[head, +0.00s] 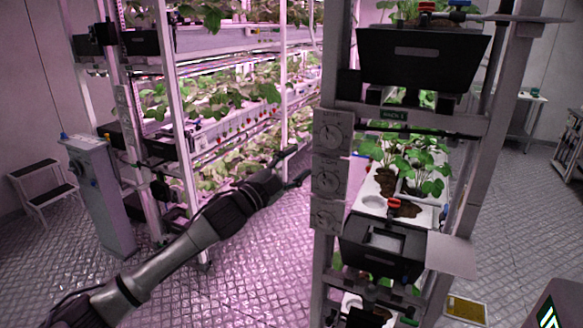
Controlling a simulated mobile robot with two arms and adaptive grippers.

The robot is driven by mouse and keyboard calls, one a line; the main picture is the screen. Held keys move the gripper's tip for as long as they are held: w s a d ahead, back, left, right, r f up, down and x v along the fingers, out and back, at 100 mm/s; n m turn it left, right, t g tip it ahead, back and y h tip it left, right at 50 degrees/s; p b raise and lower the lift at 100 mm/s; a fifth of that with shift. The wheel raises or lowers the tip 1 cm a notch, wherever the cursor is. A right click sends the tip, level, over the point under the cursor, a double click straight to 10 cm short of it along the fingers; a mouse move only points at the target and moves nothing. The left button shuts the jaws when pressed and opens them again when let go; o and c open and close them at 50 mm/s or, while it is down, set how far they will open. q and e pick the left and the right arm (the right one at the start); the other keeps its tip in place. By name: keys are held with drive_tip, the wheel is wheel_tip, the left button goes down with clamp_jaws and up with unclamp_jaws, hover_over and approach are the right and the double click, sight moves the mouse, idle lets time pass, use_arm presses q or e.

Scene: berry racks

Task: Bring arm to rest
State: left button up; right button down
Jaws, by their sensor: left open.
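My left arm comes in from the lower left and reaches toward the middle of the picture. Its gripper (301,167) is open and empty, in the aisle between the two racks. In the picture its fingers lie just left of the near rack's post and grey dial panel (330,170). I cannot tell the exact gap to them. Behind it are the lit shelves of the berry rack (168,100), with green plants and red berries. My right gripper is not in view.
The near rack on the right holds black bins (422,57), plants and a white tray (374,202). A grey cabinet (98,195) and a step stool (42,187) stand at the left. A yellow-topped tray (466,309) lies on the floor. The aisle floor (262,255) is clear.

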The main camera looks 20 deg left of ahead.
use_arm(q)
drive_tip(key=shift+s+a+f, duration=0.15)
drive_tip(key=shift+s+a, duration=0.05)
drive_tip(key=shift+s, duration=0.4)
